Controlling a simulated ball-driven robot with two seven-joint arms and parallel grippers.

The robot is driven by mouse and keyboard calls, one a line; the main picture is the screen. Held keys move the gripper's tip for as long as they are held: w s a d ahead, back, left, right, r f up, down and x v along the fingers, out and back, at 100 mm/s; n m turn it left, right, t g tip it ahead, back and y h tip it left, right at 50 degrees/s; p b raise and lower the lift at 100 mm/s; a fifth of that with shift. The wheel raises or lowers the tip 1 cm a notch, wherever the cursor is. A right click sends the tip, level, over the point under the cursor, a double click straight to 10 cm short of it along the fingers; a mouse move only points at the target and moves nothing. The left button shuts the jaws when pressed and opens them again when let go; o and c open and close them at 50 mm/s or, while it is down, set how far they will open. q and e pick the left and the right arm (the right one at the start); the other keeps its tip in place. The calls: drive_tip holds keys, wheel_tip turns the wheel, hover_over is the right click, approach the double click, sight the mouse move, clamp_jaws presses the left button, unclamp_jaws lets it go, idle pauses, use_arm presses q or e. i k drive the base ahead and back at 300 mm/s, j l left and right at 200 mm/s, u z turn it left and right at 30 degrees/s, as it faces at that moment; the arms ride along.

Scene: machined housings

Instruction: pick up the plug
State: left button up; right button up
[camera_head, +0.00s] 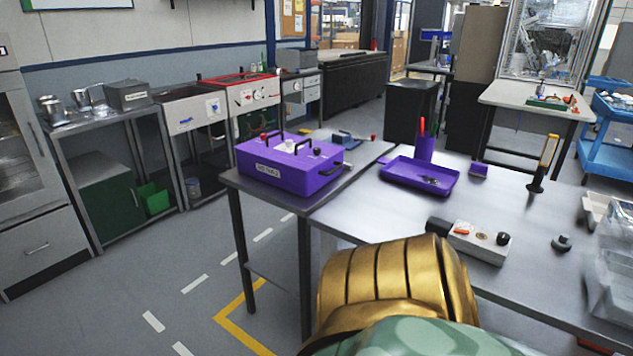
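No plug can be made out for certain. A small dark part (562,243) lies on the right side of the steel table (350,220); its shape is too small to name. To its left is a light grey box (478,243) with an orange switch and dark knobs, and a dark block (438,226) at its left end. Neither of my grippers shows. A gold ribbed and pale green part, seemingly of my own body, covers the table's near edge at bottom middle.
A purple case (288,172) stands at the table's left end. A purple tray (418,177) holds small parts, with a purple cup (425,148) behind it. A yellow-and-black upright tool (543,163) and clear bins (615,270) are at right. Open floor lies left of the table.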

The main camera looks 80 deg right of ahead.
sight(564, 239)
drive_tip(key=i+z, duration=0.2)
drive_tip(key=z, duration=2.55)
